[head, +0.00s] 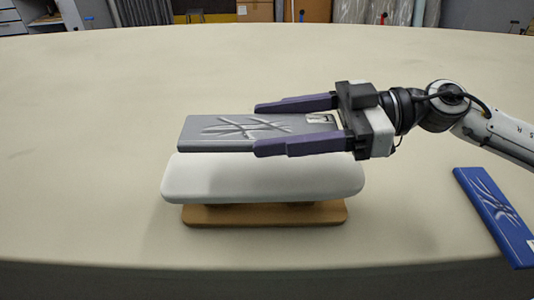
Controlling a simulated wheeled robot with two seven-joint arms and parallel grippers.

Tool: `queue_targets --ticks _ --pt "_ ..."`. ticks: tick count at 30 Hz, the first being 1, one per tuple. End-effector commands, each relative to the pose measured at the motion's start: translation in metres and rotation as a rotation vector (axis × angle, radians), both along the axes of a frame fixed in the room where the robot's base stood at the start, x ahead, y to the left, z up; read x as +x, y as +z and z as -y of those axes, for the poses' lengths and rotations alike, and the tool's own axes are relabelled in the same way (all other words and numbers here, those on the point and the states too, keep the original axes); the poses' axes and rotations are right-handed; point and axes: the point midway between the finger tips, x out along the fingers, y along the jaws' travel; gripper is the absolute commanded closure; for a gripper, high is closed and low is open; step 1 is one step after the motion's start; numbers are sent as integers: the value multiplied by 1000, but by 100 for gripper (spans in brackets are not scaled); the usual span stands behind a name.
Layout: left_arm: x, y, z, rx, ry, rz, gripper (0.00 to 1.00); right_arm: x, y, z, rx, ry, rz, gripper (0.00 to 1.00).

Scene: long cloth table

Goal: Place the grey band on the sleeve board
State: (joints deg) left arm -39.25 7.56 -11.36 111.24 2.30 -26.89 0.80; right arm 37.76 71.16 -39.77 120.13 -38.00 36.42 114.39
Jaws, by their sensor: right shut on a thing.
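The grey band (210,133) is a flat grey strip with a creased pattern on its top face and a small light label near its right end. My right gripper (256,128) comes in from the right, its two purple fingers along the band's far and near edges, shut on it. The sleeve board (262,182) has a white padded top on a brown wooden base (265,215). The band is level, over the board's far side; I cannot tell whether it touches the pad. My left gripper is not in view.
A blue band (493,212) with a creased pattern lies on the table at the right, near the front edge. The cream table (80,150) is clear to the left and behind the board. Boxes and shelving stand beyond the table's far edge.

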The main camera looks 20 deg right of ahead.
Motion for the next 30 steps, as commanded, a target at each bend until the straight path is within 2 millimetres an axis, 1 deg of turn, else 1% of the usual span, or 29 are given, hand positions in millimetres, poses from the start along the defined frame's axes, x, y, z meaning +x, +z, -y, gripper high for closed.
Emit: queue_targets --ticks 1,3,10,15,17,23,27,28,30 --pt "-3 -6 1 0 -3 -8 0 0 -14 0 3 -1 -5 64" --pt "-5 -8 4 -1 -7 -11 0 0 -24 0 2 -2 -4 64" --pt "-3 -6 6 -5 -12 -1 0 1 -41 0 1 -1 -1 64" --pt "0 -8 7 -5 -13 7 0 0 -66 0 2 -2 -3 64" --pt "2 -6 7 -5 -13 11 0 0 -70 0 1 -2 0 64" --pt "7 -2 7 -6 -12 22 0 1 -69 0 1 -2 2 64" --pt "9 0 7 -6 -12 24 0 0 -72 0 1 -2 0 64" --pt "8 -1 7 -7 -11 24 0 0 -72 0 1 -1 -1 38" --pt "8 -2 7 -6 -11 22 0 0 -72 0 1 -1 0 27"
